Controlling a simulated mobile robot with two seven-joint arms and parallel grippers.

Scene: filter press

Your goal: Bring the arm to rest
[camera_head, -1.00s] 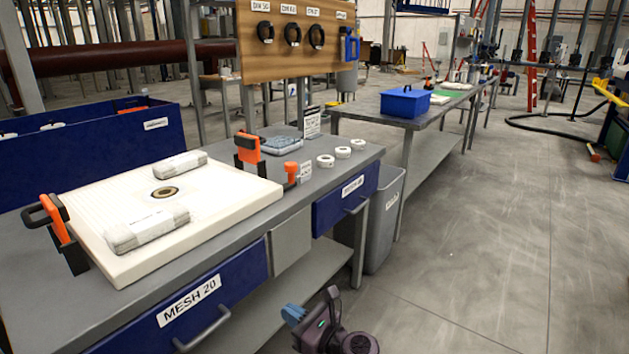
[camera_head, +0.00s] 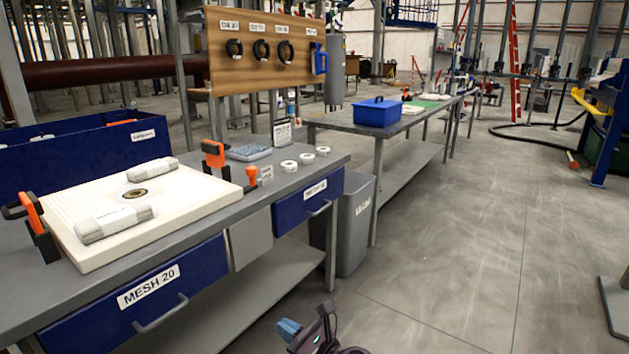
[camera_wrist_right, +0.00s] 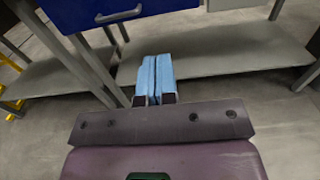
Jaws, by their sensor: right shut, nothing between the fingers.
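My right gripper (camera_head: 289,329) shows at the bottom of the head view, low in front of the workbench and apart from it. In the right wrist view its two blue fingers (camera_wrist_right: 154,78) are together with nothing between them. The wrist view looks toward the bench's lower shelf (camera_wrist_right: 220,50) and a blue drawer (camera_wrist_right: 85,10). My left gripper is not in view.
The workbench (camera_head: 190,237) carries a white filter plate (camera_head: 190,205) with two wrapped bundles, orange clamps and white rings. A grey bin (camera_head: 357,225) stands at its right end. A second table (camera_head: 350,122) holds a blue toolbox (camera_head: 377,111).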

